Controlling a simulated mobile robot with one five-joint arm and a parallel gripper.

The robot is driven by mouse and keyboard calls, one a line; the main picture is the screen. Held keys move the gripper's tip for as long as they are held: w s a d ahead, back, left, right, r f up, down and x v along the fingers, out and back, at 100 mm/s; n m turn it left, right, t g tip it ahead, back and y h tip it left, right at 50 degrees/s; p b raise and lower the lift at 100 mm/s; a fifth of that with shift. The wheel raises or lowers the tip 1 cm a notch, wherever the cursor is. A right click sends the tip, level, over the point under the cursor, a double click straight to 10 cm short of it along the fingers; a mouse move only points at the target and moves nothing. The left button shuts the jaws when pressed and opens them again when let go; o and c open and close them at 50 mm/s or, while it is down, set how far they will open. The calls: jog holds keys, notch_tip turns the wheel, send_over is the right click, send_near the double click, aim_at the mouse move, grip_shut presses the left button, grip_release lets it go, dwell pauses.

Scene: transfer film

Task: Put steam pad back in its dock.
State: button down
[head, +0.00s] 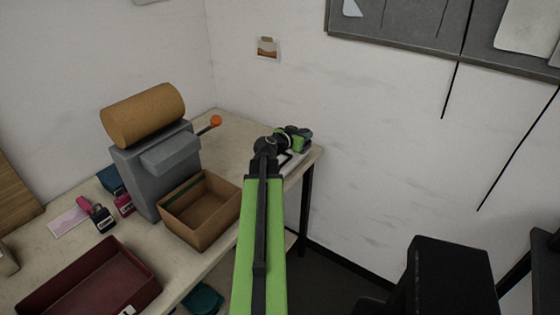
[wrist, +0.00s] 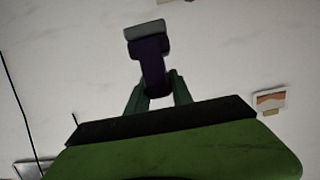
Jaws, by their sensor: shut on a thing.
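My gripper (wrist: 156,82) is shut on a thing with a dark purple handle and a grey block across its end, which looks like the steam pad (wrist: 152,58). In the wrist view the pad stands out past the two green fingers against the white wall. In the head view my gripper (head: 293,138) is at the far right corner of the table, and the arm in front of it largely hides the pad. A pale, flat thing (head: 291,163) shows at the table corner below the gripper; I cannot tell whether it is the dock.
On the table (head: 235,130) stand a grey machine with a brown roll (head: 143,115), an open cardboard box (head: 200,208) and a dark red tray (head: 90,284). A picture card (head: 267,48) hangs on the wall.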

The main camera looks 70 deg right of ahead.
jog(key=shift+w+a, duration=0.1)
jog(key=shift+w, duration=0.05)
jog(key=w+d+f+b, duration=0.1)
jog(key=w+f+b, duration=0.2)
jog(key=w+d+f+b, duration=0.2)
jog(key=w+f+b, duration=0.2)
jog(key=w+d+f+b, duration=0.1)
jog(key=w+f+b, duration=0.3)
jog(key=shift+d+f, duration=0.15)
jog(key=shift+f, duration=0.05)
jog(key=shift+r, duration=0.25)
jog(key=shift+f, duration=0.25)
jog(key=c, duration=1.1)
grip_release()
jog(key=shift+r, duration=0.1)
jog(key=shift+r, duration=0.1)
jog(key=shift+r, duration=0.15)
jog(key=p+v, duration=0.2)
jog(key=v, duration=0.5)
jog(key=shift+a, duration=0.3)
